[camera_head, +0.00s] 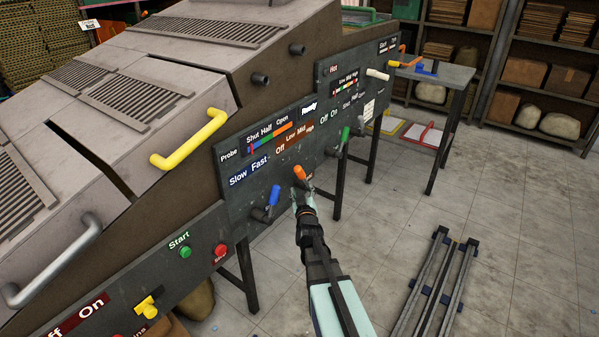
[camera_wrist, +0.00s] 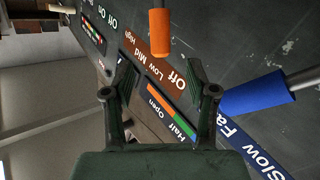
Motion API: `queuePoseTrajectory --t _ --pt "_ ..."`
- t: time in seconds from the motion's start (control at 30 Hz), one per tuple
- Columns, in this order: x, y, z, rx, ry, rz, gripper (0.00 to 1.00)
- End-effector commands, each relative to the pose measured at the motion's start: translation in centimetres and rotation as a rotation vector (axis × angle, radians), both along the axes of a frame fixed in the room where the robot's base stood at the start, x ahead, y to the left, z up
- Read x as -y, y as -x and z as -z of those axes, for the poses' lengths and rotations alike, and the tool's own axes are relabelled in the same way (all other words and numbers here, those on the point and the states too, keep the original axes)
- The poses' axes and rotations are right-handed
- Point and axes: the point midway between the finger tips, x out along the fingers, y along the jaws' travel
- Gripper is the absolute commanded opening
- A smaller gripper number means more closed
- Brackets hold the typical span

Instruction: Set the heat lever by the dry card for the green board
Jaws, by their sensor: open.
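The orange-handled lever (camera_head: 300,173) sticks out from the dark control panel below a brown Off, Low, Mid, High plate (camera_head: 296,138). I take it as the heat lever; its exact setting is unclear. My gripper (camera_head: 304,192) is open and empty just below the orange handle. In the wrist view, my gripper (camera_wrist: 163,75) has its fingers spread, with the orange handle (camera_wrist: 159,33) beyond the fingertips and not between them. I cannot make out a green board for certain.
A blue lever (camera_head: 273,196) under the Slow/Fast plate stands close left of my gripper; in the wrist view the blue handle (camera_wrist: 255,93) is near the right finger. A green lever (camera_head: 345,136) is to the right. A metal rack (camera_head: 437,280) lies on the open floor.

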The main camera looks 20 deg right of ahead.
Motion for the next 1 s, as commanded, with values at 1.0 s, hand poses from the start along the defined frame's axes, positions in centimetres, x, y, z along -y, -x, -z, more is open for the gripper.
queuePoseTrajectory --t 1.0 --pt "3.9 -10.9 0.1 -0.001 -0.001 -0.001 0.5"
